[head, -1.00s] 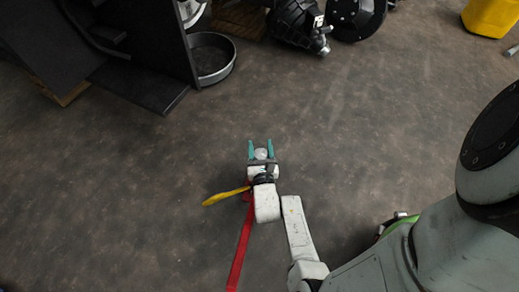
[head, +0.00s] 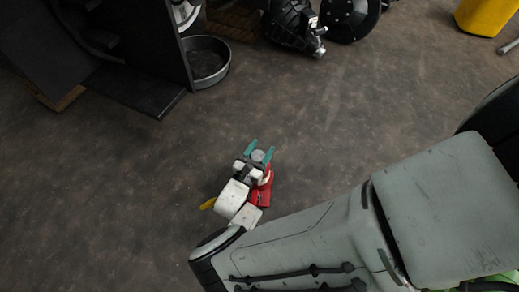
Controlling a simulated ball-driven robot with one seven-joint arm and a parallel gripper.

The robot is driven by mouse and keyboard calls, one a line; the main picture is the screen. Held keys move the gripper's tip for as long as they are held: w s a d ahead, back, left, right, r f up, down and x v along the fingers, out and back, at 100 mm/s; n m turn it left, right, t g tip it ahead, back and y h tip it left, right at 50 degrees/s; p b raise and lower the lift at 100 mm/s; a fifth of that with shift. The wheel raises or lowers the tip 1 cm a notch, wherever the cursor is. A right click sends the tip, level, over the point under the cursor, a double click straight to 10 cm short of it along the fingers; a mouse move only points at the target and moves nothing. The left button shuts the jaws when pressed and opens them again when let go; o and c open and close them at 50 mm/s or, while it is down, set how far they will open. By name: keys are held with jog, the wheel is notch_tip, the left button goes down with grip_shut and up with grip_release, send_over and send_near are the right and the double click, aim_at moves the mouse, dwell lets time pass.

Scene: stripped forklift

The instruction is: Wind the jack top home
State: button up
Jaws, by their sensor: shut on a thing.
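The red jack (head: 266,186) stands on the floor, partly hidden by my gripper and arm. Its pale round top (head: 258,157) shows between the teal fingers of my gripper (head: 261,148). My gripper is shut on this top from above, one finger on each side. The yellow piece (head: 207,204) beside the jack shows only at its end, left of my white wrist; my arm hides the rest. How far the top stands out of the jack cannot be told from this view.
A dark forklift frame (head: 150,90) stands at the upper left with a round metal pan (head: 206,62) beside it. Black machine parts (head: 293,25) and a dark wheel (head: 350,15) lie at the back. A yellow container (head: 485,15) is far right. The floor around the jack is clear.

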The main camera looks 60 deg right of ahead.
jog(key=shift+s+r+m+g, duration=0.1)
jog(key=shift+m+g, duration=1.1)
jog(key=shift+g, duration=0.7)
jog(key=shift+m+g+y, duration=0.3)
jog(key=shift+g, duration=0.2)
jog(key=o, duration=1)
jog(key=shift+s, duration=0.1)
jog(key=shift+c, duration=0.2)
jog(key=shift+a, duration=0.1)
jog(key=shift+a, duration=0.1)
jog(key=v, duration=1)
jog(key=shift+a, duration=0.3)
